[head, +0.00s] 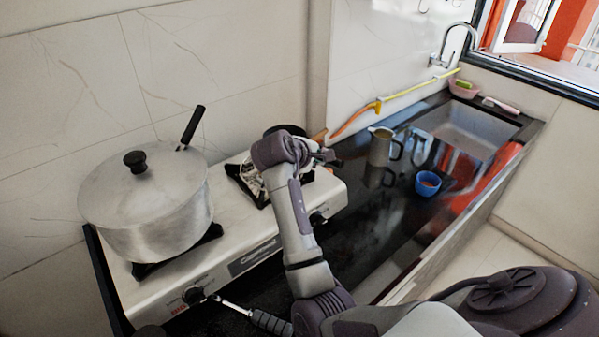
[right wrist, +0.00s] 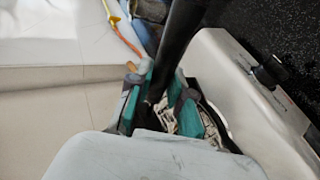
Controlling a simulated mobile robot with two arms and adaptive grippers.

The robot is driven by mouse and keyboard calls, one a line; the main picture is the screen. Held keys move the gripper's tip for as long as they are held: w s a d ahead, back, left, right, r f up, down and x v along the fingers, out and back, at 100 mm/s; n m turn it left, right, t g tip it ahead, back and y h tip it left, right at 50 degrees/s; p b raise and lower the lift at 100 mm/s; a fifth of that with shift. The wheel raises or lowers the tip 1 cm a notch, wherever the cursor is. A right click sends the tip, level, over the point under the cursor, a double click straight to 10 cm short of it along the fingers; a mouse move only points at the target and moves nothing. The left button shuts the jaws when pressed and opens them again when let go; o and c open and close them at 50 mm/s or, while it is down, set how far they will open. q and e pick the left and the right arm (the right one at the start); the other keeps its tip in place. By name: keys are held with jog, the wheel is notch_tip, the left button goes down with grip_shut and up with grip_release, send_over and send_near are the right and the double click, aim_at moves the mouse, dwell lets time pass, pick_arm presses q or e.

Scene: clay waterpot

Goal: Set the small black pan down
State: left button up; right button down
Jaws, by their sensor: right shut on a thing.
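The small black pan (head: 286,129) is mostly hidden behind my right wrist at the right burner of the white stove; only a dark part of its rim shows. My right gripper (head: 325,154) is over that burner. In the right wrist view, the right gripper (right wrist: 157,100) has its teal-padded fingers shut on either side of a black handle (right wrist: 183,28), which I take to be the pan's. Whether the pan touches the burner grate is hidden. My left gripper is not in view.
A large lidded metal pot (head: 150,205) stands on the left burner of the stove (head: 245,235), with a black handle behind it. A metal jug (head: 380,147) and a blue cup (head: 427,184) stand on the black counter. The sink (head: 462,130) is beyond.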

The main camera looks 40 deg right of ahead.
jog(key=a+f, duration=0.1)
jog(key=f, duration=0.1)
jog(key=w+a+f+p, duration=0.1)
jog(key=a+f, duration=0.1)
jog(key=f, duration=0.1)
jog(key=shift+w+a+f+p, duration=0.2)
jog(key=shift+a+f+p, duration=0.1)
jog(key=shift+a+p, duration=0.1)
jog(key=shift+f, duration=0.4)
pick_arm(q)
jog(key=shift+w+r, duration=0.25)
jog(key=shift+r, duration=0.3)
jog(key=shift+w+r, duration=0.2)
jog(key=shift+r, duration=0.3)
pick_arm(e)
jog(key=c, duration=1.1)
grip_release()
jog(key=shift+o, duration=0.2)
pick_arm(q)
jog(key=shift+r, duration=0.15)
